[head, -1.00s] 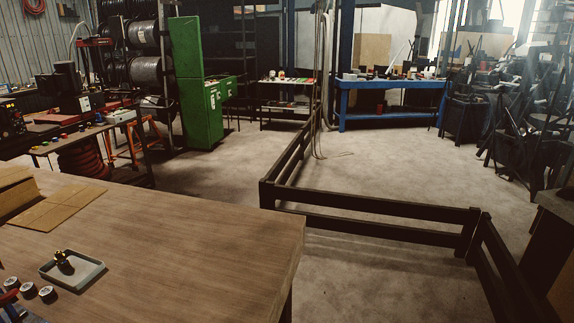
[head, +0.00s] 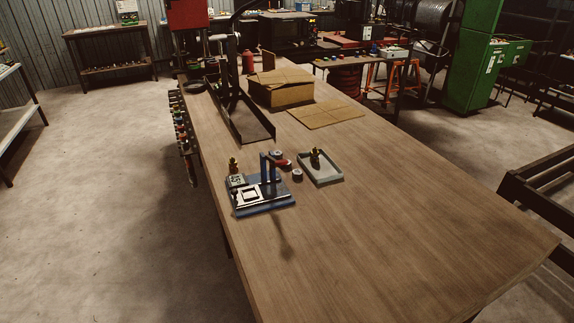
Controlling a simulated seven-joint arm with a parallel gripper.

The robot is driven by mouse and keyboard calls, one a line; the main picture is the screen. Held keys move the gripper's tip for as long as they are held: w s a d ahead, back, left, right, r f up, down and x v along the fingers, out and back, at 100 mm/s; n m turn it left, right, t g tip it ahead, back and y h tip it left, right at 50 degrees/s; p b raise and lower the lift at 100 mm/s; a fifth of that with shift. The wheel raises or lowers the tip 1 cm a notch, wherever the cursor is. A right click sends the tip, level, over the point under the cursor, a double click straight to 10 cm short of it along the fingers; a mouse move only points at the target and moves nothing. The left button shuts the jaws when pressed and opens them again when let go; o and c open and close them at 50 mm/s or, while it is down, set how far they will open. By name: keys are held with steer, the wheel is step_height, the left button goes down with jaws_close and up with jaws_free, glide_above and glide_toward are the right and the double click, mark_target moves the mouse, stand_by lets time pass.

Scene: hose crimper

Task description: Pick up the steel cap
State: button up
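Small round grey caps stand on the wooden table between the blue crimper and the grey tray. One cap (head: 297,174) is beside the tray's left edge, and another cap (head: 276,155) is farther back, by the crimper's red handle (head: 283,163). They are too small for me to tell which is steel. The blue crimper (head: 262,208) has a post and a pale square plate. A brass-and-dark fitting (head: 315,157) stands in the grey tray (head: 330,180). A similar fitting (head: 234,164) is at the crimper's back left. My gripper is not in view.
The wooden table (head: 400,210) is clear at the front and right. A cardboard box (head: 280,93), flat cardboard (head: 326,112) and a dark metal stand (head: 238,115) are farther back. Coloured-handled tools (head: 183,135) hang along the left edge.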

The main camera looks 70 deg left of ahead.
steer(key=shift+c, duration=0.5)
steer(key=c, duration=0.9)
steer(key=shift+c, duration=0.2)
